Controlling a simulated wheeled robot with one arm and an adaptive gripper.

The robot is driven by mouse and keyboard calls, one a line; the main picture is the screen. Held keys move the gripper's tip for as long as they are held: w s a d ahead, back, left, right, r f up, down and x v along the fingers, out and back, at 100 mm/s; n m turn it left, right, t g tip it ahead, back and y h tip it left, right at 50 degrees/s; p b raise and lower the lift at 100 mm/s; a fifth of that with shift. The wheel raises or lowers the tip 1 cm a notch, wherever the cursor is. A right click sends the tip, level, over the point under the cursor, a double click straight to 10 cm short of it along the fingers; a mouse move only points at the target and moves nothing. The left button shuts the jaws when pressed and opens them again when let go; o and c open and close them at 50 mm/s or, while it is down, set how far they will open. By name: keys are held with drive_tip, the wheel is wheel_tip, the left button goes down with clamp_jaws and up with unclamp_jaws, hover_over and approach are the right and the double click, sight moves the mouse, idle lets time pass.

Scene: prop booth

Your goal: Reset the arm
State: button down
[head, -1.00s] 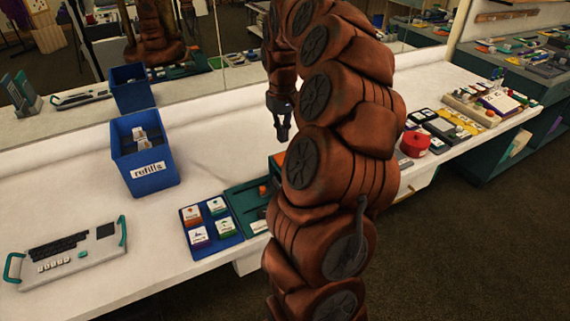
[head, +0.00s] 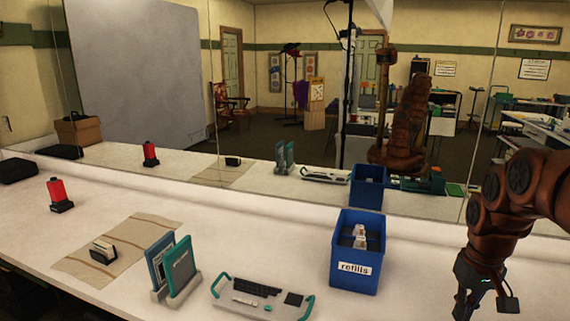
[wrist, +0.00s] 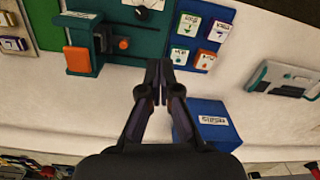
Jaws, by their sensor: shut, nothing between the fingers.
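My gripper (wrist: 158,85) shows in the wrist view with its two fingers together and nothing between them. It hangs above the white counter, pointing down. In the head view my gripper (head: 463,312) is at the lower right, to the right of the blue refills bin, and its tips reach close to the bottom edge. My brown segmented arm (head: 520,195) comes in from the right edge. The wrist view shows the fingertips in front of the gap between the green board (wrist: 135,40) and the blue tray of small cards (wrist: 205,20). Height above the counter is hard to tell.
The blue refills bin (head: 357,258) stands left of my gripper. A keyboard device (head: 262,300), upright teal cases (head: 178,268), a beige mat (head: 90,266) and a red-topped item (head: 60,196) lie further left. A mirror (head: 290,130) runs behind the counter.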

drive_tip(key=s+a+n, duration=0.1)
drive_tip(key=s+a, duration=0.7)
drive_tip(key=a, duration=0.3)
drive_tip(key=s+a+f, duration=0.1)
drive_tip(key=s+a, duration=0.2)
drive_tip(key=s, duration=0.4)
drive_tip(key=s+a+f+g+p, duration=0.1)
drive_tip(key=s+a+f, duration=0.1)
drive_tip(key=s, duration=0.5)
drive_tip(key=shift+a+f+g, duration=0.25)
drive_tip(key=shift+a+g, duration=0.05)
drive_tip(key=shift+a, duration=0.15)
